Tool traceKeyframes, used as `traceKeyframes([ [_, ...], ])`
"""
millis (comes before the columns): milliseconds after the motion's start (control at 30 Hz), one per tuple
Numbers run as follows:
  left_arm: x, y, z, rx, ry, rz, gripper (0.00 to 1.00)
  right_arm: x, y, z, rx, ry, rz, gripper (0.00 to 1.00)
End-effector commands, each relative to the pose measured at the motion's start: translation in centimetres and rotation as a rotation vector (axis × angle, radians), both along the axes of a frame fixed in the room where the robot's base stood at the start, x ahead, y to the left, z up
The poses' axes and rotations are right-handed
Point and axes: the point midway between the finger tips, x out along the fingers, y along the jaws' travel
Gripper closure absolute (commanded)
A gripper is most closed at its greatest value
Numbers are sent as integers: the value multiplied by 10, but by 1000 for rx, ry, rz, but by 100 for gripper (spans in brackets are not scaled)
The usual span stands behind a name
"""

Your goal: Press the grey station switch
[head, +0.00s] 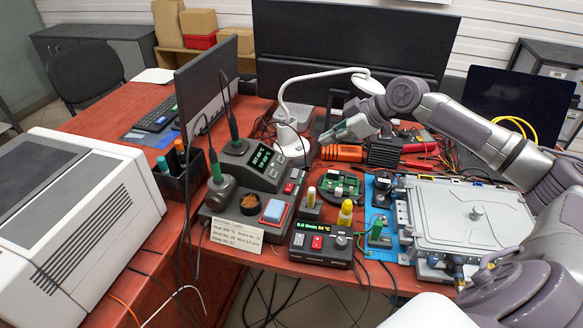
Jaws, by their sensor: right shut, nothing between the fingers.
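The grey soldering station (236,172) stands on the red bench, left of the middle in the head view. It has a lit green display (262,157) and a small red switch (289,187) on its right front. I cannot make out the switch's position. My right gripper (326,137) reaches in from the right with its fingers shut and empty. In the picture its tips are above and to the right of the switch, apart from it, close to the white lamp base. My left gripper is not in view.
A white lamp (291,139) stands behind the station. An orange tool (341,153) and green board (341,183) lie right of it. A dark control box (322,243) is in front. A silver housing (472,212) fills the right; a monitor (207,88) stands left.

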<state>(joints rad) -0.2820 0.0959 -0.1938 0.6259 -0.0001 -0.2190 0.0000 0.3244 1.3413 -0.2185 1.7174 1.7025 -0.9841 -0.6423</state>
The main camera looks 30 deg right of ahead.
Motion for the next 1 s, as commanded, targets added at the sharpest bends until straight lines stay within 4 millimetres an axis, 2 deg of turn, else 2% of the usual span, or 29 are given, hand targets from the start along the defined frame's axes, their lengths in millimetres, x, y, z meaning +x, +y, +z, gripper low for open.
traceKeyframes([
  [200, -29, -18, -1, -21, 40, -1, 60, 0, 0, 1, 0, 1, 1, 100],
  [467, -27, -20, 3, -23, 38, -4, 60, 12, 9, -12, 6, 0, 0, 100],
  [700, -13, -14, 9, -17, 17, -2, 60, 42, 29, -47, 6, 0, 1, 100],
  [867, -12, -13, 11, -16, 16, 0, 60, 61, 42, -70, 5, 0, 0, 100],
  [1000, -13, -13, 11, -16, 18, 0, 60, 61, 38, -94, 1, 4, -2, 100],
])
